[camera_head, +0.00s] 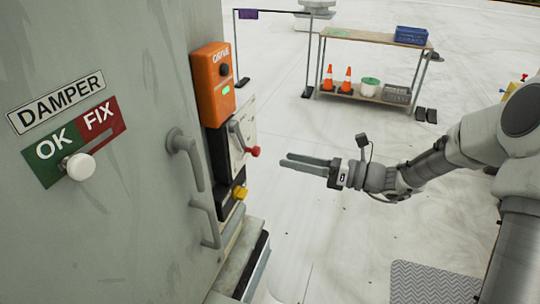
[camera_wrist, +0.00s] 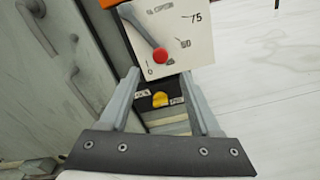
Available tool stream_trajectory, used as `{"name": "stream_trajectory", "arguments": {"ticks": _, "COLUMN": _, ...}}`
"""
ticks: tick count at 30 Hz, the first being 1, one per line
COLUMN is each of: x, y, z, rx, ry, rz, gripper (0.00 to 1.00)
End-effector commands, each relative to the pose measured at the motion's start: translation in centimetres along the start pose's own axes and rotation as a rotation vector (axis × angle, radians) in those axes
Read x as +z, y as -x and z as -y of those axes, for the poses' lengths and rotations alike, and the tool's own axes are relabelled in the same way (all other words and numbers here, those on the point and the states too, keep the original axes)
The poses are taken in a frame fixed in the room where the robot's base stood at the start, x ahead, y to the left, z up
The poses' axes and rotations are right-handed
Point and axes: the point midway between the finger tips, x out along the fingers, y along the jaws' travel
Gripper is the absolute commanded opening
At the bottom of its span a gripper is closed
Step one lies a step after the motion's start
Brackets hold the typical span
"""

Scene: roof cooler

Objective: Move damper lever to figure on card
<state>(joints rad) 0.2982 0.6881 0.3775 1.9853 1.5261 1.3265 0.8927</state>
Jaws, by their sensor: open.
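The damper lever is a grey arm with a red knob (camera_head: 255,151) on a white scale plate (camera_head: 237,140), on the side of the grey cabinet. In the wrist view the lever (camera_wrist: 144,30) slants down to its red knob (camera_wrist: 160,56). The plate (camera_wrist: 195,60) shows 75 at upper right, a blurred figure that looks like 50 below it, and 0 at lower left. The knob is near the low end, just above and right of 0. My gripper (camera_head: 284,160) is open and empty, short of the knob and apart from it. I cannot make out a card with a figure.
An orange box (camera_head: 213,83) sits above the plate and a yellow knob (camera_head: 239,193) below it. Handles (camera_head: 187,155) stick out of the cabinet. A DAMPER sign and an OK/FIX slider (camera_head: 79,167) are on its front.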

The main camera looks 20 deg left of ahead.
Motion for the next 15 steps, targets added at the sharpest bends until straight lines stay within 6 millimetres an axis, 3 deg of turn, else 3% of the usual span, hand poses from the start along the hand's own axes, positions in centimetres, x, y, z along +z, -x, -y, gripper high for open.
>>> {"name": "stream_trajectory", "arguments": {"ticks": 6, "x": 0.1, "y": 4.8, "z": 0.0, "rx": -0.002, "ry": 0.000, "rz": 0.001, "gripper": 0.64}}
{"name": "stream_trajectory", "arguments": {"ticks": 15, "x": 0.1, "y": 7.3, "z": 0.0, "rx": -0.001, "ry": 0.000, "rz": 0.001, "gripper": 0.64}}
